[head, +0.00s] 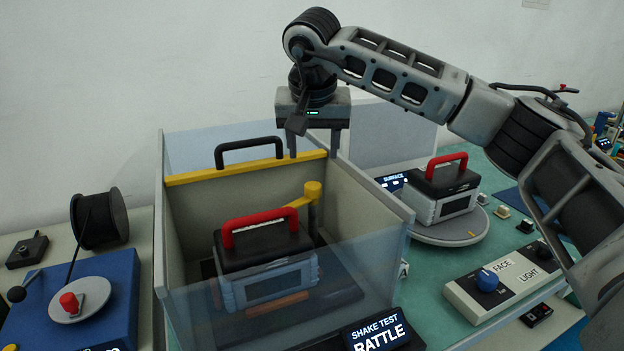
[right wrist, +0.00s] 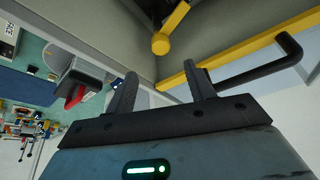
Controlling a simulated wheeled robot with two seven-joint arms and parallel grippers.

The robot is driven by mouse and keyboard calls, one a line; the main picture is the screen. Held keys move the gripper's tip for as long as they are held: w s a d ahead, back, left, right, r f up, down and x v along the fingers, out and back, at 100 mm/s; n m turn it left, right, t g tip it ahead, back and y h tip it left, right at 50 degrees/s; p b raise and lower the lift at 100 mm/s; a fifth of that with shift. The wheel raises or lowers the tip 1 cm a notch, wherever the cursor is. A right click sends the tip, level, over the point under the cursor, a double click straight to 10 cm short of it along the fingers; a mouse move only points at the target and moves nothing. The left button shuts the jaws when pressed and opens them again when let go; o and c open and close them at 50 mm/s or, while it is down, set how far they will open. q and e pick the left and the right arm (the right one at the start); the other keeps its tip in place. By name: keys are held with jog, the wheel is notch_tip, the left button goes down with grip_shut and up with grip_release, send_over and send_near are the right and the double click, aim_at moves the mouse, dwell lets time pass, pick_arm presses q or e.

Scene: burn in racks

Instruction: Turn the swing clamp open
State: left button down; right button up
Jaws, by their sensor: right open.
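In the right wrist view, the yellow clamp (right wrist: 161,43) shows just beyond my fingertips. My right gripper (head: 313,148) is open and empty, pointing down above the clamp and apart from it. In the right wrist view, its two fingers (right wrist: 161,72) are spread with nothing between them. My left gripper is not in view.
The bay has grey side walls, a clear front panel (head: 300,310) and a yellow bar (head: 235,170) with a black handle (head: 248,148) at the back. Right of it, another red-handled case (head: 442,190) sits on a round plate. A knob panel (head: 505,283) lies in front.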

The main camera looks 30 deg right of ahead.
aim_at(313, 185)
jog(key=x, duration=1)
jog(key=shift+w, duration=0.15)
grip_shut()
jog(key=shift+p, duration=0.3)
